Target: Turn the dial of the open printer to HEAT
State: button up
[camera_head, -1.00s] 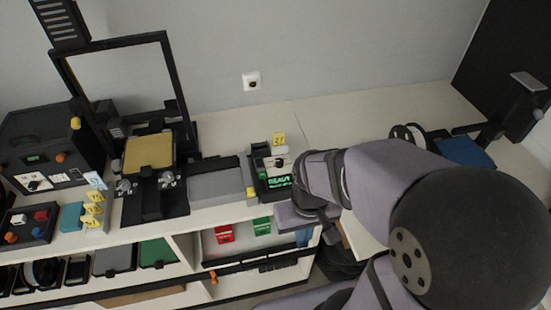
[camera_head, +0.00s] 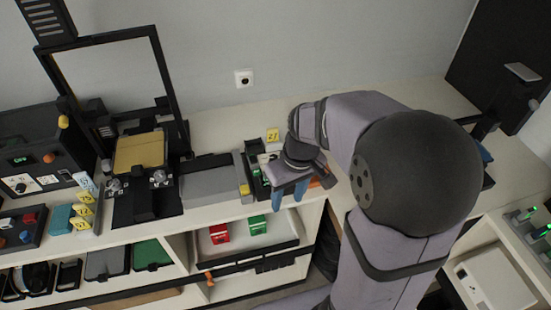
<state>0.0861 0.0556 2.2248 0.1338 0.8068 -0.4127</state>
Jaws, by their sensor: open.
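The open-framed printer (camera_head: 183,135) stands at the left of the bench with a gold bed (camera_head: 140,152) and a tall black frame. Left of it is a black control box (camera_head: 20,130) with a small green display. A dark dial (camera_head: 20,187) sits on a white plate on its front; its markings are too small to read. My gripper (camera_head: 289,192) is open, with its blue fingers pointing down at the front edge of the bench. It is well to the right of the dial and partly in front of a small black device (camera_head: 254,180). Nothing shows between the fingers.
A grey block (camera_head: 210,185) lies between the printer and the small device. A yellow tag (camera_head: 272,134) stands behind that device. A red box (camera_head: 219,233) and a green box (camera_head: 257,225) sit on the shelf below.

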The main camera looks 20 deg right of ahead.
aim_at(274, 157)
jog(key=w+d+n+t+y+b, duration=0.1)
jog(key=w+d+n+b, duration=0.15)
jog(key=w, duration=0.65)
jog(key=w+d+n+t+y+b, duration=0.15)
jog(key=w+n, duration=0.25)
jog(key=w, duration=0.6)
jog(key=shift+s+d+p+x, duration=0.15)
jog(key=shift+p+x, duration=0.4)
jog(key=shift+x, duration=1.15)
jog(key=shift+s+d+p+x, duration=0.15)
jog(key=shift+p+x, duration=0.35)
jog(key=shift+x, duration=1.2)
jog(key=shift+f, duration=0.2)
grip_shut()
